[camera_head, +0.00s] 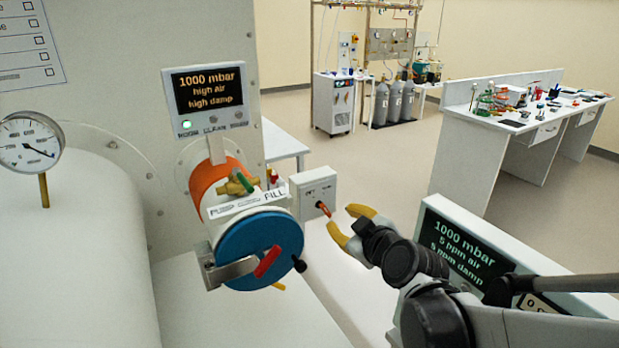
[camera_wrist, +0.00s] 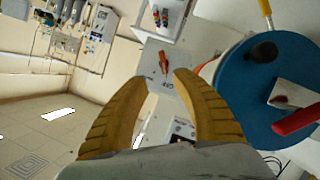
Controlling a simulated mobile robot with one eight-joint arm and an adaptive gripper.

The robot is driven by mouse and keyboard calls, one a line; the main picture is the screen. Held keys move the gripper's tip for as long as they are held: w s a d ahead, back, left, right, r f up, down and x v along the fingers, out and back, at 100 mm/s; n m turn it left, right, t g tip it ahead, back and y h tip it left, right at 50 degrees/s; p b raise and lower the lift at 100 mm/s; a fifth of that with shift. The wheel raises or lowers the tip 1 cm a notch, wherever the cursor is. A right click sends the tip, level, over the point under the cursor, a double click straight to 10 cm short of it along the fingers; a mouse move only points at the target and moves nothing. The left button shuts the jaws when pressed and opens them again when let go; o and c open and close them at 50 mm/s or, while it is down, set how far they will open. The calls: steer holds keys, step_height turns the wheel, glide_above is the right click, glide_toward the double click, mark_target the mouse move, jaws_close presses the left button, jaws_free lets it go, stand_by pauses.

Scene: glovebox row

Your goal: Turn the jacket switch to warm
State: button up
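The jacket switch looks to be the orange-red lever (camera_head: 323,208) on a small pale grey box (camera_head: 311,188) right of the blue-capped chamber. Its marks are too small to read. In the wrist view the lever (camera_wrist: 163,62) shows on the box's face (camera_wrist: 152,55), just beyond the gap between my fingers. My gripper (camera_head: 346,221) has yellow fingers spread open with nothing between them. It is right of the lever in the head view, apart from it. In the wrist view the fingertips (camera_wrist: 161,80) frame the lever's near end.
The orange chamber (camera_head: 207,176) with blue door (camera_head: 262,247) and red handle (camera_head: 267,261) stands close left. A display (camera_head: 209,91) reads 1000 mbar, high air, high damp. Another display (camera_head: 462,245) is behind my arm. A bench (camera_head: 490,150) stands back right; open floor lies between.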

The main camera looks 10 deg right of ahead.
mark_target(326, 211)
steer(key=b+x, duration=0.1)
steer(key=x, duration=0.1)
steer(key=b+x, duration=0.1)
steer(key=x, duration=0.2)
steer(key=a+b+x, duration=0.1)
steer(key=x, duration=0.2)
steer(key=shift+w+f, duration=0.1)
steer(key=shift+f, duration=0.15)
steer(key=shift+x, duration=0.75)
jaws_close()
